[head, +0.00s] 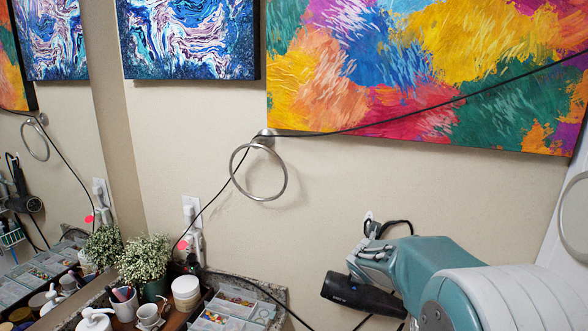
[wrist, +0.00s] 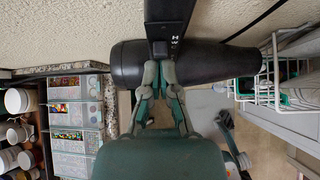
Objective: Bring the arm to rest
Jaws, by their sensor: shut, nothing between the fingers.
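My arm reaches in from the lower right of the head view, with my gripper (head: 370,258) near the wall. In the wrist view the fingertips of my gripper (wrist: 160,75) are close together, with nothing held between them. A black hair dryer (head: 352,293) is just beside and below the gripper in the head view. In the wrist view the dryer (wrist: 205,62) lies across, right beyond the fingertips; I cannot tell whether they touch it. A dark upright piece (wrist: 168,25) with white lettering adjoins the dryer. Part of the dryer is hidden behind my gripper.
A metal towel ring (head: 258,173) hangs on the wall, with a black cord running past it. A counter on the left holds a plant (head: 146,255), jars and a compartment tray (head: 235,308). A white wire basket (wrist: 272,85) is right of the dryer.

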